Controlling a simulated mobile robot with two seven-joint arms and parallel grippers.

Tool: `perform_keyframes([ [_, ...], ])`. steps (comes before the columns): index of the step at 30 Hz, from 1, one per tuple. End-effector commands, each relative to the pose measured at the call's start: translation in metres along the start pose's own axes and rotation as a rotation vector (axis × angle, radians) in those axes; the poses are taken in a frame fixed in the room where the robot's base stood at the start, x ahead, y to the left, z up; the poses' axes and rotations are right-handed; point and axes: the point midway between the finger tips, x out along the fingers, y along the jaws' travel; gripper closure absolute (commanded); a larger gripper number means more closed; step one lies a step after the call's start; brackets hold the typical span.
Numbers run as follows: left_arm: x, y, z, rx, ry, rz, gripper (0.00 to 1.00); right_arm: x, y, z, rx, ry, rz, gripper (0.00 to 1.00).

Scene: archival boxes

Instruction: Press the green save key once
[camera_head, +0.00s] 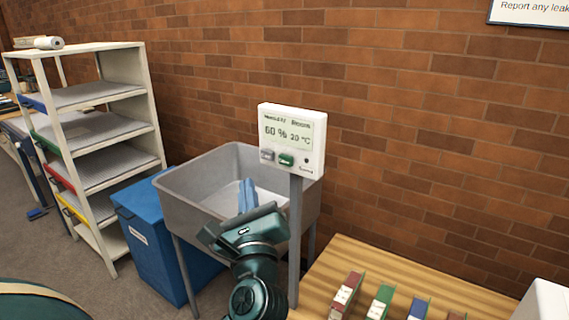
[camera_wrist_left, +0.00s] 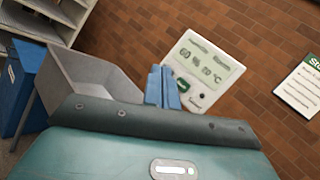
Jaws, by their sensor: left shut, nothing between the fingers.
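The green save key (camera_head: 286,160) is on the lower front of a white panel (camera_head: 310,140) with a grey display, mounted on a grey post. A grey key sits left of it and a small dark dot right of it. My left gripper (camera_head: 248,186), with blue fingers, is shut and empty, below and left of the panel, apart from it in the head view. In the left wrist view the shut fingers (camera_wrist_left: 162,85) overlap the panel's left edge (camera_wrist_left: 205,68), and the green key (camera_wrist_left: 183,86) shows just right of them. My right gripper is not in view.
A grey sink (camera_head: 185,190) stands behind my left gripper, with a blue bin (camera_head: 140,225) left of it. A shelf unit (camera_head: 140,90) stands further left. A wooden table (camera_head: 400,275) with several coloured binders is at lower right. A brick wall is behind.

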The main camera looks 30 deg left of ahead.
Motion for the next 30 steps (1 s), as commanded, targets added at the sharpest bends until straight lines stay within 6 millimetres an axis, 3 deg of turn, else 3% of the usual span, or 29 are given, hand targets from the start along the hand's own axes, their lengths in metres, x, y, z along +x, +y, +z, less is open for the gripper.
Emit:
perform_keyframes([
  [10, 0.005, -0.004, -0.004, 0.006, -0.002, -0.002, 1.0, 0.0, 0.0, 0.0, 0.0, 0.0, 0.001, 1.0],
  [30, 0.058, -0.042, -0.044, 0.008, -0.002, -0.002, 1.0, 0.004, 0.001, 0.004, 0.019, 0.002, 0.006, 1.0],
])
